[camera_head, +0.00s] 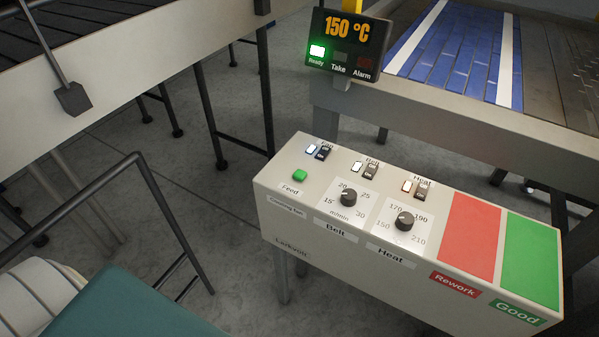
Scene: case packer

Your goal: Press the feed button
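The feed button (299,175) is a small green button near the left end of the control box's (404,275) top, with a "Feed" label just below it. Nothing touches or covers it. To its right on the box are the Fan, Belt and Heat switches, a belt dial (343,198) and a heat dial (404,221). Neither of my grippers shows in the head view.
A display (346,43) reads 150 °C with its green Ready lamp lit. Behind the box is a conveyor with a blue belt (455,50). Red (470,238) and green (531,258) pads cover the box's right end. A dark metal rail (75,200) stands at left.

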